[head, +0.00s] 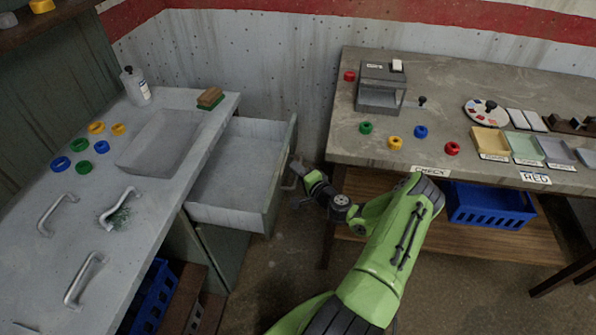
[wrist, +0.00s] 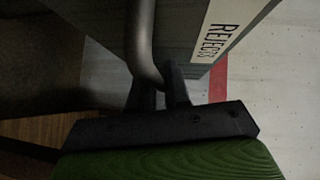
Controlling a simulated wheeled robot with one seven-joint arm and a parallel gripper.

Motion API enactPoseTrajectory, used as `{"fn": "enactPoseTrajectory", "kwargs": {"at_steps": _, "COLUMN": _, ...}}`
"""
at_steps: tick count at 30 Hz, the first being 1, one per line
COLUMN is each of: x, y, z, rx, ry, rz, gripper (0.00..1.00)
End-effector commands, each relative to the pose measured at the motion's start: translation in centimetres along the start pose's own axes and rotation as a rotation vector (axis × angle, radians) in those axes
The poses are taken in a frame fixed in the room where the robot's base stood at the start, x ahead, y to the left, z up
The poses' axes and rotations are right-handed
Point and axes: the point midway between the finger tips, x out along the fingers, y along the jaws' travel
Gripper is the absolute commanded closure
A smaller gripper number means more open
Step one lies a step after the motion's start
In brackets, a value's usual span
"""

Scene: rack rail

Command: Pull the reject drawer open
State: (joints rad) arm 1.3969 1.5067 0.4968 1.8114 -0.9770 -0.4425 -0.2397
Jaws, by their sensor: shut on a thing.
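The reject drawer (head: 233,205) stands pulled out from the left counter in the head view, its grey inside bare and empty. Its front carries a "REJECTS" label (wrist: 222,28) in the wrist view. A grey bar handle (wrist: 140,45) is fixed to that front. My gripper (head: 296,172) is at the drawer's front, at the end of my green arm. In the wrist view my gripper (wrist: 160,88) has its dark fingers around the handle, shut on it.
The left counter (head: 60,215) holds a sink, coloured rings, a brush and loose handles. The right workbench (head: 430,110) carries a grey machine, rings and small trays, with a blue crate (head: 490,205) below. A strip of floor lies between them.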

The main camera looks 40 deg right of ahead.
Motion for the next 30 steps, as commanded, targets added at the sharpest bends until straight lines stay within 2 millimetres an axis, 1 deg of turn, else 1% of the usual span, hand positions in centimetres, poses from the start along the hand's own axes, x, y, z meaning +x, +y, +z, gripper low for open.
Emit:
{"fn": "enactPoseTrajectory", "kwargs": {"at_steps": 5, "x": -0.2, "y": 0.1, "z": -0.2, "rx": -0.001, "ry": 0.0, "rz": 0.001, "gripper": 1.0}}
{"fn": "enactPoseTrajectory", "kwargs": {"at_steps": 8, "x": -1.0, "y": 0.5, "z": -1.1, "rx": -0.003, "ry": 0.003, "rz": 0.003, "gripper": 1.0}}
{"fn": "enactPoseTrajectory", "kwargs": {"at_steps": 12, "x": -2.6, "y": 1.0, "z": -2.7, "rx": -0.002, "ry": 0.003, "rz": 0.003, "gripper": 1.0}}
{"fn": "enactPoseTrajectory", "kwargs": {"at_steps": 14, "x": -3.1, "y": 1.0, "z": -3.1, "rx": -0.002, "ry": 0.003, "rz": 0.003, "gripper": 1.0}}
{"fn": "enactPoseTrajectory", "kwargs": {"at_steps": 21, "x": -3.1, "y": 1.0, "z": -3.1, "rx": 0.0, "ry": 0.0, "rz": 0.002, "gripper": 1.0}}
{"fn": "enactPoseTrajectory", "kwargs": {"at_steps": 22, "x": -3.1, "y": 1.0, "z": -3.1, "rx": 0.0, "ry": 0.0, "rz": 0.001, "gripper": 0.81}}
{"fn": "enactPoseTrajectory", "kwargs": {"at_steps": 25, "x": -3.1, "y": 0.9, "z": -3.1, "rx": 0.0, "ry": -0.001, "rz": 0.001, "gripper": 0.66}}
{"fn": "enactPoseTrajectory", "kwargs": {"at_steps": 26, "x": -3.1, "y": 0.9, "z": -3.1, "rx": 0.0, "ry": -0.001, "rz": 0.001, "gripper": 0.64}}
{"fn": "enactPoseTrajectory", "kwargs": {"at_steps": 30, "x": -3.1, "y": 0.9, "z": -3.1, "rx": 0.0, "ry": -0.001, "rz": 0.001, "gripper": 0.64}}
